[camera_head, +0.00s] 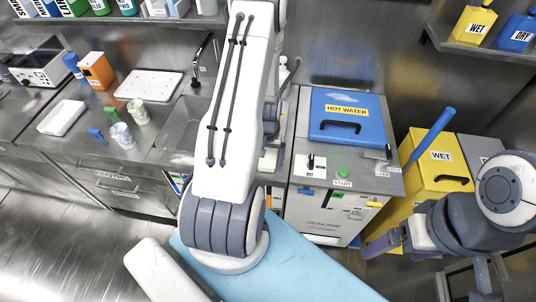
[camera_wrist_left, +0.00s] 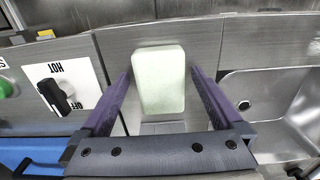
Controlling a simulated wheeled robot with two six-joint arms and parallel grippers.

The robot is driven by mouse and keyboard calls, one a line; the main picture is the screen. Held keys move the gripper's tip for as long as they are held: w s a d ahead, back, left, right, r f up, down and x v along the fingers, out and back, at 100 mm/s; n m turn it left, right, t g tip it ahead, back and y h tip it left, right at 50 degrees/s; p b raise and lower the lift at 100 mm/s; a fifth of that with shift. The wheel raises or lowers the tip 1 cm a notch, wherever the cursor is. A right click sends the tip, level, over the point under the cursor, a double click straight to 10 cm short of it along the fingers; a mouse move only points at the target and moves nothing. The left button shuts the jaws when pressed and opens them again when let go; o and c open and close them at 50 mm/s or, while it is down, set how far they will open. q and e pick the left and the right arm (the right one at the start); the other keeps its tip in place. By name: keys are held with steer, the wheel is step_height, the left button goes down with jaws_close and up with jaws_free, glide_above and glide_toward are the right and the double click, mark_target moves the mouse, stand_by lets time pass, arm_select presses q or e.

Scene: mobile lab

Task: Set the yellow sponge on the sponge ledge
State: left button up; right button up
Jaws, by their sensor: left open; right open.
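A pale greenish-white block (camera_wrist_left: 159,80), with rounded corners like a sponge, lies on the steel strip between the hot-water unit and the sink. A small pale piece, likely this block, shows beside my arm in the head view (camera_head: 268,160). I see no plainly yellow sponge, and cannot make out a marked sponge ledge. My left gripper (camera_wrist_left: 161,74) is open, with one purple finger on either side of the block; I cannot tell whether they touch it. My arm hides this gripper in the head view. My right gripper (camera_head: 390,240) is open and empty, low at the right.
The sink (camera_wrist_left: 270,105) lies right of the block in the wrist view; the hot/off knob (camera_wrist_left: 62,95) is left. The blue HOT WATER lid (camera_head: 346,118) and yellow WET bin (camera_head: 436,165) stand right of my left arm. Cups (camera_head: 122,135) and a white tray (camera_head: 150,84) occupy the left counter.

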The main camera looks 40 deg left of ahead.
mark_target(268, 159)
arm_select(q)
step_height(268, 159, up, 12)
steer(key=b, duration=0.1)
steer(key=shift+r, duration=0.2)
steer(key=shift+f, duration=0.1)
stand_by(0.6)
step_height(268, 159, down, 12)
steer(key=shift+r+p, duration=0.15)
steer(key=shift+p, duration=0.45)
steer(key=shift+r+p, duration=1.4)
steer(key=shift+r, duration=0.3)
steer(key=shift+f, duration=0.15)
